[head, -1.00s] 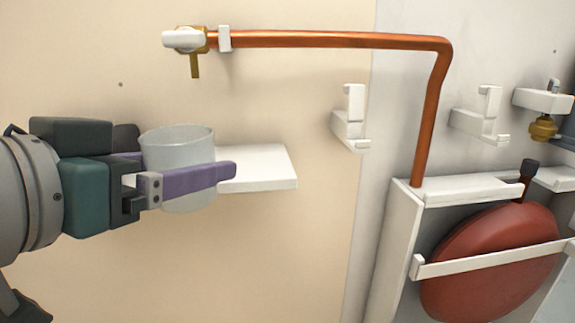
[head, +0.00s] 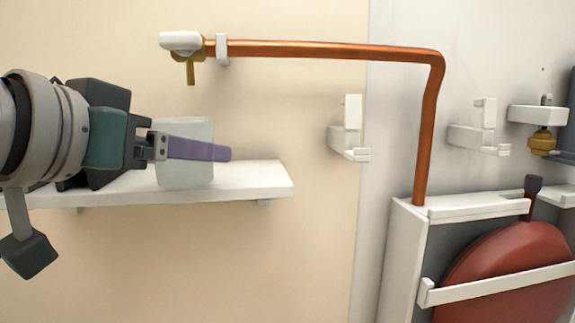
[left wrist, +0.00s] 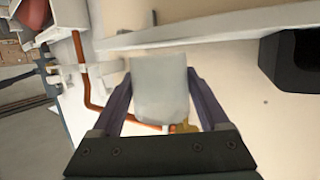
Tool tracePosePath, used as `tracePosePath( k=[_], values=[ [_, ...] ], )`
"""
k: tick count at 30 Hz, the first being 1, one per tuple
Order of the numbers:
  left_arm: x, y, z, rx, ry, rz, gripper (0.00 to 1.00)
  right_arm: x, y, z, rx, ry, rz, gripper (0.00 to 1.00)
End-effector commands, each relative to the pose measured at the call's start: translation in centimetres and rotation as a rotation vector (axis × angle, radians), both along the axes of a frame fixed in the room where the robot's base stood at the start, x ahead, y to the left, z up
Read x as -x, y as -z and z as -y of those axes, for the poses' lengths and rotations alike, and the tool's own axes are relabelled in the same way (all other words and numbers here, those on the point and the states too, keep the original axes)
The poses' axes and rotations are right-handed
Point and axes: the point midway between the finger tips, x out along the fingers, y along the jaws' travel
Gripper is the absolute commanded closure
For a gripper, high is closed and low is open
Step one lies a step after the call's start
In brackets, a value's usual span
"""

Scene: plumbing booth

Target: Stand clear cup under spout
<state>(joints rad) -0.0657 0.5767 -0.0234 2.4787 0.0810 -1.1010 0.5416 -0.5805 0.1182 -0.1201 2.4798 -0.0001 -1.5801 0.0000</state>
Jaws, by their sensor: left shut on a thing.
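The clear cup (head: 186,172) is a pale, see-through cylinder and stands upright in the head view. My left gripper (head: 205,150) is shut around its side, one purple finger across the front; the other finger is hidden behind. The cup's base is at or just over the white shelf (head: 255,180); I cannot tell whether it touches. The brass spout (head: 191,73) points down from the copper pipe's left end, above the cup in the picture. In the left wrist view, the cup (left wrist: 160,90) sits between both purple fingers. My right gripper is not in view.
The copper pipe (head: 330,50) runs right, then bends down to a white frame (head: 405,255) holding a red tank (head: 505,270). White wall brackets (head: 348,135) are to the right of the shelf. The shelf's right end is bare.

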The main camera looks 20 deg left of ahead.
Motion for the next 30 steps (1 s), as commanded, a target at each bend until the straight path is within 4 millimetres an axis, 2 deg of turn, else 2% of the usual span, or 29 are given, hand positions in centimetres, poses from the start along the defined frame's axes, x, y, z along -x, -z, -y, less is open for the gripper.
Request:
tracePosePath(
  k=[1,13,30],
  values=[
    [-0.3,0.3,-0.1,-0.001,-0.001,0.004,0.89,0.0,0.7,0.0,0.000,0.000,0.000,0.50],
    [-1.7,0.2,-1.1,-0.003,-0.001,0.003,0.89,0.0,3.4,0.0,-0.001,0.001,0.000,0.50],
    [-4.9,0.1,-3.1,-0.001,-0.002,-0.001,0.89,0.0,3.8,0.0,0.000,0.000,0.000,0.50]
  ],
)
